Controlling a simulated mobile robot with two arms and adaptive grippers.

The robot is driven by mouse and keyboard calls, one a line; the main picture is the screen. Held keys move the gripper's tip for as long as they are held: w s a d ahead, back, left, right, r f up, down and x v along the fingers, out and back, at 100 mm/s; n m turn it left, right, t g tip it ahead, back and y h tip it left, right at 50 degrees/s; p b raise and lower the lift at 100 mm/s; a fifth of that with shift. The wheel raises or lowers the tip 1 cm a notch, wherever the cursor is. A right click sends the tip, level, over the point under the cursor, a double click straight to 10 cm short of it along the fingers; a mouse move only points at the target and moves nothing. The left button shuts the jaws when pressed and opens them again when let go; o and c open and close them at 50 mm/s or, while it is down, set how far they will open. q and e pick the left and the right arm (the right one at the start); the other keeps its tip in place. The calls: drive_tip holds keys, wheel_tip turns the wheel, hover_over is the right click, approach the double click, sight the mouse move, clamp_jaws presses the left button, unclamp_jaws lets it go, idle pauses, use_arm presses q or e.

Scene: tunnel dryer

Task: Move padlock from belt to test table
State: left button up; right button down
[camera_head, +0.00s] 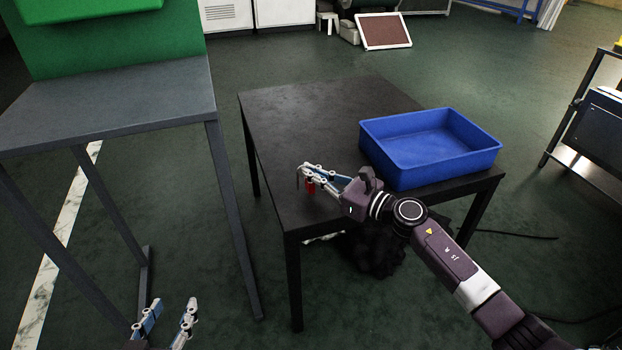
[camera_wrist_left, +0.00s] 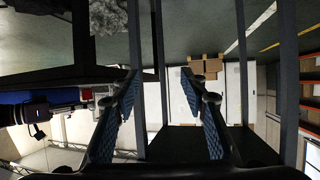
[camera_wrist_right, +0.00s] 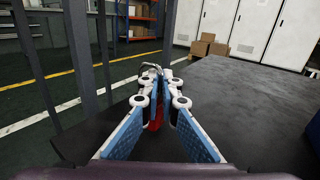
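A small red padlock (camera_head: 311,188) is between the fingertips of my right gripper (camera_head: 314,173), over the near left part of the black table (camera_head: 290,115). In the right wrist view the red padlock body (camera_wrist_right: 155,116) is partly hidden by the fingers, and its grey shackle (camera_wrist_right: 150,66) shows past the tips. I cannot tell whether it touches the tabletop. My right gripper (camera_wrist_right: 158,85) is closed on it. My left gripper (camera_head: 166,322) is low at the bottom left, beside the grey stand, with its fingers apart and empty; it also shows in the left wrist view (camera_wrist_left: 160,85).
A blue tray (camera_head: 478,166), empty, sits on the black table's right side. A grey stand (camera_head: 110,105) with a green machine (camera_head: 110,40) is on the left, with a floor gap between it and the table. The black table's far left part is clear.

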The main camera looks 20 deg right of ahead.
use_arm(q)
drive_tip(key=shift+w+d+r+t, duration=0.2)
drive_tip(key=shift+w+r+t, duration=0.15)
drive_tip(key=shift+r, duration=0.3)
drive_tip(key=shift+w+d+r+t, duration=0.15)
drive_tip(key=shift+w+r+t, duration=0.15)
drive_tip(key=shift+r, duration=0.3)
use_arm(e)
drive_tip(key=shift+f, duration=0.5)
use_arm(q)
drive_tip(key=shift+w+r, duration=0.1)
drive_tip(key=shift+r, duration=0.1)
use_arm(e)
drive_tip(key=c, duration=2.6)
unclamp_jaws()
drive_tip(key=shift+f, duration=0.1)
drive_tip(key=shift+c, duration=0.2)
drive_tip(key=o, duration=0.5)
drive_tip(key=shift+c, duration=0.2)
use_arm(q)
drive_tip(key=shift+r, duration=0.15)
